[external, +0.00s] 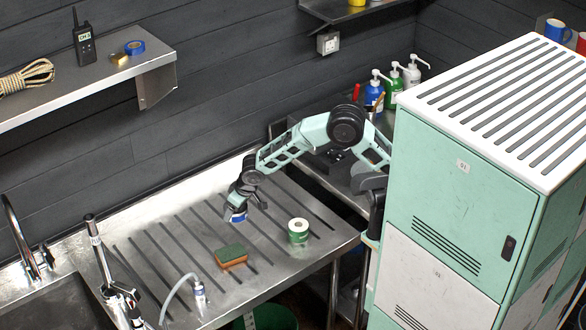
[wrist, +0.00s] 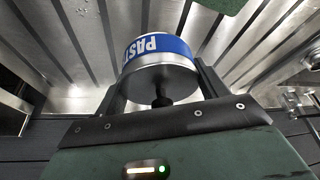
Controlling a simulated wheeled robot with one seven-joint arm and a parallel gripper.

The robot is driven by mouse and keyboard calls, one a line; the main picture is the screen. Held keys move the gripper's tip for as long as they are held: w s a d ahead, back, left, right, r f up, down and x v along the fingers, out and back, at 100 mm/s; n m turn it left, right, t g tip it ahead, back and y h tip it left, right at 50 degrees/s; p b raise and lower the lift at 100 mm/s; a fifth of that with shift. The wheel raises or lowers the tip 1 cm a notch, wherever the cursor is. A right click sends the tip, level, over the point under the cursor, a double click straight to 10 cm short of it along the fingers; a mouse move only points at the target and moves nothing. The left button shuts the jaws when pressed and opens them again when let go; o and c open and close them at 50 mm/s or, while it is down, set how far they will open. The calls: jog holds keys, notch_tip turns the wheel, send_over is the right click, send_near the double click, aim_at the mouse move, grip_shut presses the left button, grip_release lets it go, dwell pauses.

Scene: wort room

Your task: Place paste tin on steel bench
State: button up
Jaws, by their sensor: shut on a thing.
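The paste tin (wrist: 160,62) is a short round tin with a blue label reading "PAST" and bare metal ends. My gripper (wrist: 158,95) is shut on it, one finger at each side. In the external view my gripper (external: 238,208) hangs over the ribbed steel bench (external: 165,262), and the blue of the tin (external: 238,216) shows at its tip. The tin is low over the bench's drainer; I cannot tell whether it touches the surface.
A green-and-orange sponge (external: 231,257) and a green tin with a white top (external: 298,231) stand on the bench near my gripper. A clear bottle with a hose (external: 199,292) is at the front. A sink (external: 45,305) with taps lies left. Ribbed steel behind the gripper is clear.

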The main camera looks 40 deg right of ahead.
jog(key=d+r+m+g+h+p, duration=0.1)
jog(key=d+m+h+p, duration=0.45)
jog(key=d, duration=3.15)
jog(key=d+r+m+g+h+p, duration=0.15)
jog(key=d+m+p, duration=0.85)
jog(key=d, duration=2.8)
jog(key=shift+s+a+f+m+y+b, duration=0.15)
jog(key=shift+f+m+b, duration=0.25)
jog(key=shift+f+b, duration=0.6)
jog(key=shift+d+f+m+y+b, duration=0.15)
jog(key=shift+f+m+b, duration=0.3)
jog(key=shift+f+b, duration=0.55)
jog(key=shift+s+a+f+m+y+b, duration=0.15)
jog(key=shift+f+m+b, duration=0.25)
jog(key=shift+f+b, duration=0.6)
jog(key=shift+f+p, duration=0.1)
jog(key=shift+p, duration=0.2)
jog(key=shift+f, duration=0.2)
jog(key=o, duration=2)
jog(key=shift+o, duration=0.2)
